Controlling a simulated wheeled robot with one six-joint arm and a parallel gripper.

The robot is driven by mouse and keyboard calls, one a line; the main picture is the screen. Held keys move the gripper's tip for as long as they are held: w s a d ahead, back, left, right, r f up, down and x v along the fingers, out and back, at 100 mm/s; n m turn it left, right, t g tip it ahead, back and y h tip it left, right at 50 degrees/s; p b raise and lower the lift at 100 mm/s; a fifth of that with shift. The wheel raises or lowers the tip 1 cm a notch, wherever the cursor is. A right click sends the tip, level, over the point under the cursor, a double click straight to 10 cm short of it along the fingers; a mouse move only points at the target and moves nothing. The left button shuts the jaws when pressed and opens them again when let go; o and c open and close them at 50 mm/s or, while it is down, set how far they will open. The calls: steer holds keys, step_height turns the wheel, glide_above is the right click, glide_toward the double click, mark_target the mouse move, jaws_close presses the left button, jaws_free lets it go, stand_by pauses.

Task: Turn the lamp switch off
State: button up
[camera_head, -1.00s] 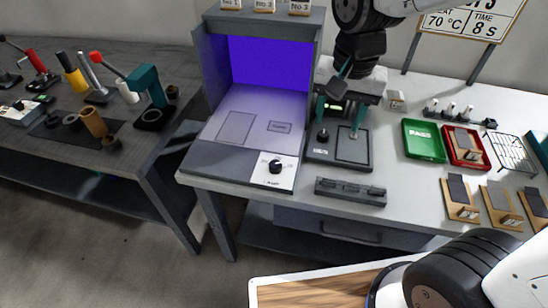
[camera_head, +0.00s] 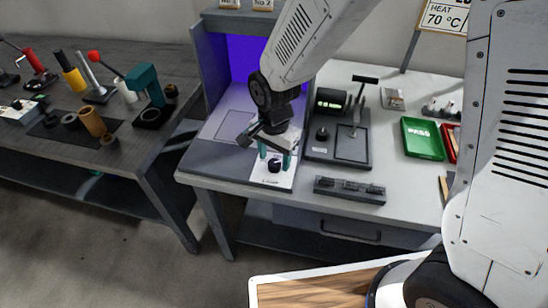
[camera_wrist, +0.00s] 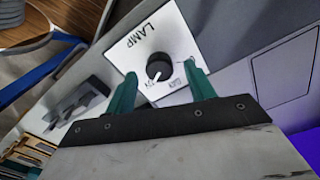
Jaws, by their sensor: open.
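The lamp switch is a black round knob (camera_head: 274,165) on a white plate at the front of the booth. In the wrist view the knob (camera_wrist: 158,66) sits on the plate (camera_wrist: 140,42) marked LAMP. A white pointer line on the knob is visible; the small position labels are hard to read. My gripper (camera_head: 275,156) is over the plate, its teal fingers pointing down. In the wrist view its fingers (camera_wrist: 160,76) are apart, one on either side of the knob, with nothing between them held. Contact with the knob cannot be told.
The booth (camera_head: 207,70) glows purple inside. A dark press device (camera_head: 340,140) stands just right of the plate, and a dark grey block rack (camera_head: 350,190) lies in front of it. A green PASS tray (camera_head: 422,138) is further right. The left bench holds several tools.

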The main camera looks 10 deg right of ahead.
steer(key=shift+f, duration=0.55)
steer(key=c, duration=1)
